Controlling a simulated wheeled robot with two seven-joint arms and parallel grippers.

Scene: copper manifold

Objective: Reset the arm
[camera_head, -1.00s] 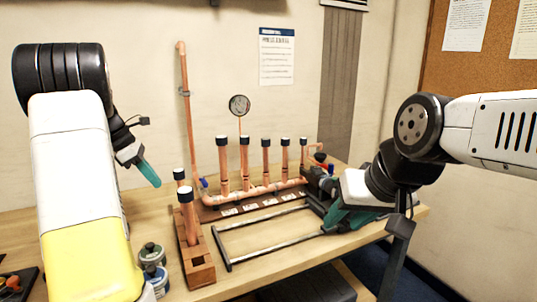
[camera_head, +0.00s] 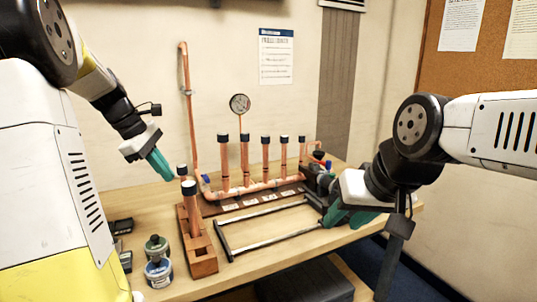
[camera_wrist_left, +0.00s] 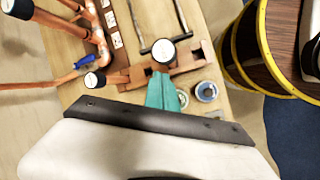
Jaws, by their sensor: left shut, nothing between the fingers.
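My left gripper (camera_head: 167,176) is shut and empty. It hangs above the table, by the black-capped copper pipes in the wooden rack (camera_head: 203,264). In the left wrist view its teal fingers (camera_wrist_left: 163,84) are together, pointing toward the rack, with a round black-and-white pipe top (camera_wrist_left: 164,54) close beyond the tips. I see no clear contact. My right gripper (camera_head: 337,216) is low at the right of the table, beside the end of a dark metal frame (camera_head: 262,241). Its fingertips are partly hidden, so its opening is unclear.
The copper manifold (camera_head: 258,188), with several capped upright pipes and a gauge (camera_head: 240,104), stands at the back. A tall pipe (camera_head: 188,110) rises on its left. Two small tins, green-topped (camera_head: 156,246) and blue-labelled (camera_head: 158,272), sit left of the rack.

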